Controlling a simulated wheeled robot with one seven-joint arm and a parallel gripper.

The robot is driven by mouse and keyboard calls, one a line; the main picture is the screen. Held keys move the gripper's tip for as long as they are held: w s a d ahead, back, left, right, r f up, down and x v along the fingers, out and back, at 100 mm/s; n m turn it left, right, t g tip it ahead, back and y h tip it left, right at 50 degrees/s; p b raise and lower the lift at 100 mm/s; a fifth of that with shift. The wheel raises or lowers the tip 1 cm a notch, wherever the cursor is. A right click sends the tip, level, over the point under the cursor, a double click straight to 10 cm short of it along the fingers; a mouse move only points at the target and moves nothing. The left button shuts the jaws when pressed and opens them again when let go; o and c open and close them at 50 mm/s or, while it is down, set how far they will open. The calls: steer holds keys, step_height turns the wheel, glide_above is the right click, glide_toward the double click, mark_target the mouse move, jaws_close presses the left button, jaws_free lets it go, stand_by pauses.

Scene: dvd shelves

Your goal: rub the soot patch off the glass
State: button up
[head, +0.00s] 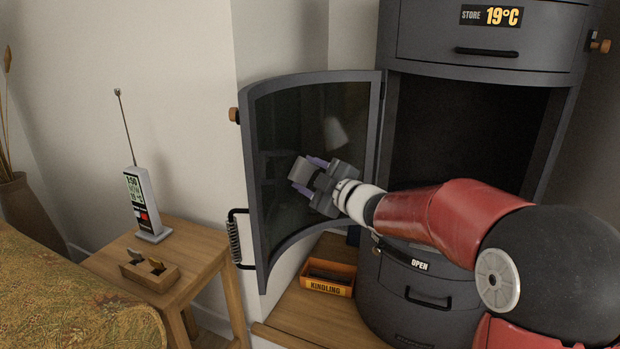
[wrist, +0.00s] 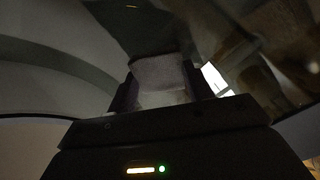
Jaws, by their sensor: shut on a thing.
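The curved glass (head: 290,115) is set in the grey door (head: 256,190) of the stove, which stands swung open to the left. My gripper (head: 308,172) is in front of the middle of the glass, shut on a pale grey pad (head: 299,170). In the wrist view the pad (wrist: 160,78) sits between the two fingers, with the dark glass beyond it. I cannot tell whether the pad touches the glass. The glass looks dark and hazy with a pale reflection above the gripper. I cannot pick out a clear soot patch; my gripper hides part of the pane.
The stove (head: 385,275) stands at right with a dark open chamber (head: 460,130). A kindling box (head: 328,278) sits below the door.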

mark_target(304, 197)
steer(key=shift+f+b, duration=3.2)
steer(key=shift+f, duration=0.75)
steer(key=shift+w+d+r+p, duration=0.1)
steer(key=shift+w+d+p, duration=0.25)
steer(key=shift+w+d, duration=0.25)
steer(key=shift+a+r+p, duration=0.15)
steer(key=shift+r+p, duration=1.4)
steer(key=shift+r, duration=0.6)
step_height(304, 197, up, 4)
steer(key=p, duration=0.3)
steer(key=shift+s+f, duration=0.1)
steer(key=shift+f, duration=0.1)
steer(key=shift+f, duration=0.1)
steer(key=shift+f+b, duration=3.6)
steer(key=shift+f, duration=0.35)
